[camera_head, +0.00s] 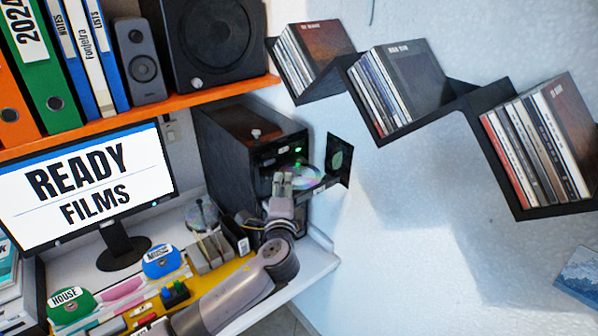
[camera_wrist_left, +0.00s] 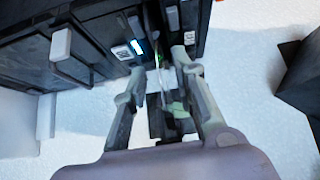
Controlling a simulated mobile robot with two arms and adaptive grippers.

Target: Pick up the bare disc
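The bare disc (camera_head: 306,178) is shiny and rainbow-tinted. It shows at the front of the black computer tower (camera_head: 229,135), just right of my left gripper (camera_head: 283,180), which partly covers it. In the left wrist view the two fingers of my left gripper (camera_wrist_left: 161,65) stand apart. A thin pale edge, which may be the disc, shows in the gap between them; I cannot tell whether either finger touches it. My right gripper is in neither view.
A black square panel with a greenish round mark (camera_head: 340,160) stands right of the disc. Zigzag wall shelves (camera_head: 463,97) hold cases at the upper right. An orange shelf (camera_head: 150,112) with binders and speakers is above. A monitor (camera_head: 80,185) and crowded desk lie left.

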